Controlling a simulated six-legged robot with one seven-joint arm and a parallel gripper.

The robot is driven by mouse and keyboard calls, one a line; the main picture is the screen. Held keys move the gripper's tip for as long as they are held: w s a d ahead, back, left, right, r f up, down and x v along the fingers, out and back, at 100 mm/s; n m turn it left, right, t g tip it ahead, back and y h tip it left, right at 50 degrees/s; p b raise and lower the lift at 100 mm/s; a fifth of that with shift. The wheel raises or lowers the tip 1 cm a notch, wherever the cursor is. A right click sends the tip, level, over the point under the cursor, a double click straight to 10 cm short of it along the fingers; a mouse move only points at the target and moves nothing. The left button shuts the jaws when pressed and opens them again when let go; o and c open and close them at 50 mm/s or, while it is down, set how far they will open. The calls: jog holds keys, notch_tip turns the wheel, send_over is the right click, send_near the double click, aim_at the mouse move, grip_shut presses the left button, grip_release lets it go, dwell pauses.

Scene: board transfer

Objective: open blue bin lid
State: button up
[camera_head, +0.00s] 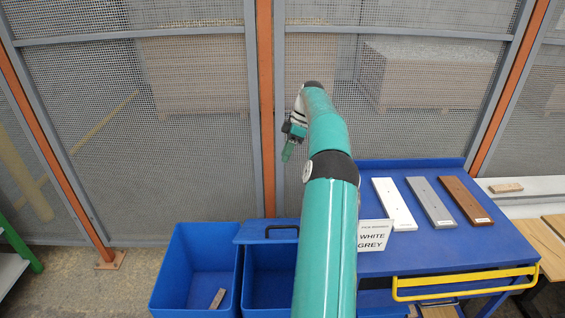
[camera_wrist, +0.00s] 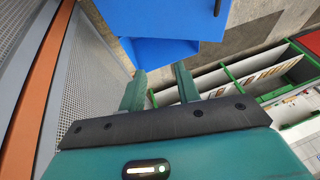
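Two blue bins stand side by side at the lower middle of the head view. The left blue bin (camera_head: 165,282) is open at the top, with a small brown piece (camera_head: 217,298) inside. The right blue bin (camera_head: 262,285) has a blue lid panel (camera_head: 252,232) with a dark handle (camera_head: 282,229) at its far side; my arm hides part of this bin. My gripper (camera_head: 287,152) is up in front of the mesh fence, above and beyond the bins. In the wrist view my gripper (camera_wrist: 159,78) has its fingers apart, with nothing between them. Blue bin surfaces (camera_wrist: 150,20) show beyond them.
A blue table (camera_head: 420,258) at right holds white (camera_head: 393,204), grey (camera_head: 431,202) and brown (camera_head: 464,200) boards, a WHITE GREY sign (camera_head: 374,236) and a yellow handle (camera_head: 465,283). An orange fence post (camera_head: 266,110) stands behind. Shelves (camera_wrist: 225,80) show in the wrist view.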

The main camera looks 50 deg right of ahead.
jog(key=shift+v, duration=0.9)
